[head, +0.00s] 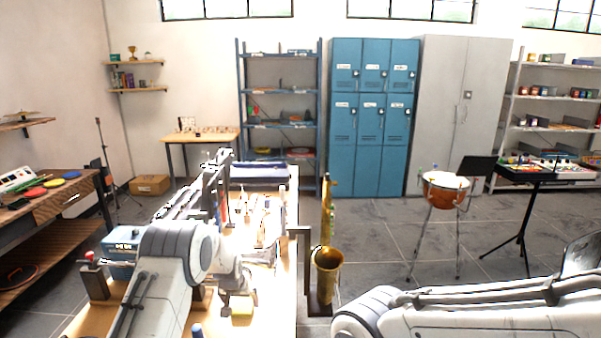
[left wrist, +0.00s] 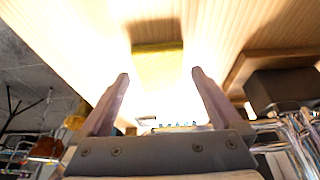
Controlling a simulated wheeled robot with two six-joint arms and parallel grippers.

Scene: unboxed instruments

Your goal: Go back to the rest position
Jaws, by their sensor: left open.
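My left gripper (head: 237,298) is over the wooden workbench (head: 272,270), pointing down. In the left wrist view its two fingers (left wrist: 160,74) are spread apart with nothing gripped between them. A yellow block (left wrist: 158,60) lies on the bench just beyond the fingertips; it also shows under the gripper in the head view (head: 242,313). From these views I cannot tell the exact gap between fingers and block. My right arm crosses the lower right of the head view, but its gripper is outside the picture.
A brass saxophone (head: 326,270) stands on a stand at the bench's right side. A blue case (head: 121,243) and small tools are on the bench. A copper kettledrum (head: 445,188) and a music stand (head: 477,168) stand farther right. Grey floor between is free.

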